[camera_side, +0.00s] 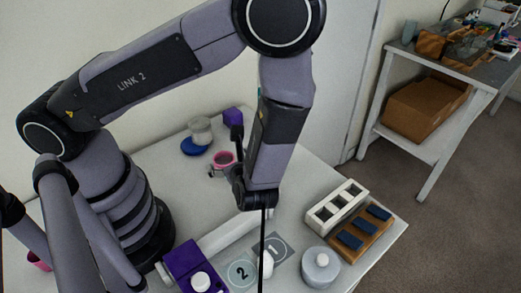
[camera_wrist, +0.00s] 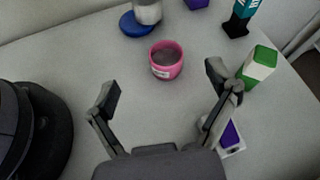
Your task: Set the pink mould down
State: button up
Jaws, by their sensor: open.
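The pink mould (camera_wrist: 166,61) stands upright on the white table in the wrist view, with dark grey fill inside and a small white label on its front. In the side view the pink mould (camera_side: 224,159) shows behind my gripper, partly hidden by it. My gripper (camera_wrist: 161,88) is open, its two fingers spread wide with nothing between them. The mould lies ahead of the fingertips, between their lines and apart from both. In the side view my gripper (camera_side: 222,172) is low over the table near the mould.
A blue disc (camera_wrist: 136,25) with a grey-white container (camera_wrist: 147,11) stands behind the mould. A green and white block (camera_wrist: 259,64) is close to the right finger. A white rack (camera_side: 337,206) and a wooden tray (camera_side: 383,236) with dark blue blocks stand at the right.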

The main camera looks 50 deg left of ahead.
jog(key=s+a+r+n+g+h, duration=0.1)
jog(key=a+r+n+g+h, duration=0.15)
jog(key=r+n, duration=0.45)
jog(key=s+a+r+n+g+h, duration=0.1)
jog(key=a+r+n+g+h, duration=0.2)
jog(key=r, duration=0.6)
jog(key=s+r+n+t+h, duration=0.3)
jog(key=s+r+n, duration=0.1)
jog(key=r, duration=0.3)
jog(key=s+r+n+t+h, duration=0.3)
jog(key=s+r+n+t, duration=0.1)
jog(key=r+n, duration=0.1)
jog(key=shift+s+d+r+h, duration=0.25)
jog(key=shift+d+r+h, duration=0.15)
jog(key=shift+r, duration=0.5)
